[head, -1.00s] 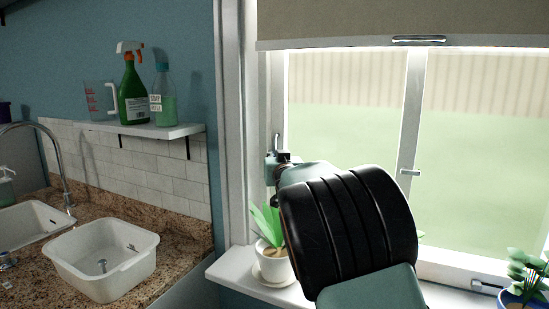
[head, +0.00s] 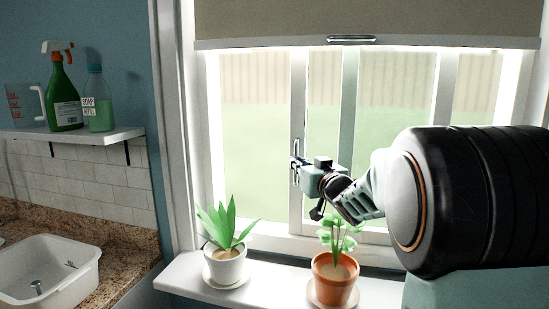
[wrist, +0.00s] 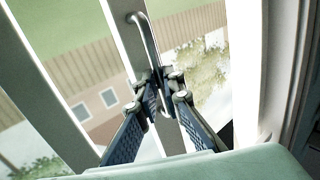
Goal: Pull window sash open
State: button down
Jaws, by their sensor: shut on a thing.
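The window sash (head: 297,105) is a white frame with a vertical metal pull handle (head: 295,172) on its left stile. The stile stands well to the right of the left window jamb, with a wide gap between them. My gripper (head: 299,173) is shut on the handle in the head view. In the wrist view its fingers (wrist: 163,92) close around the lower part of the handle (wrist: 146,38), and the handle's upper end shows free. My fingertips partly hide the grip.
On the sill (head: 190,275) stand a white pot with a plant (head: 226,265) and a terracotta pot with a plant (head: 334,280), the latter below my gripper. A beige blind (head: 370,20) hangs above. A shelf with bottles (head: 75,137) is at left.

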jog(key=shift+s+d+f, duration=0.1)
jog(key=shift+s+d, duration=0.15)
jog(key=shift+d, duration=0.5)
jog(key=shift+s+d, duration=0.25)
jog(key=shift+d, duration=0.5)
jog(key=c, duration=2.3)
grip_release()
jog(key=shift+s, duration=0.15)
jog(key=v, duration=1.1)
jog(key=shift+s, duration=0.35)
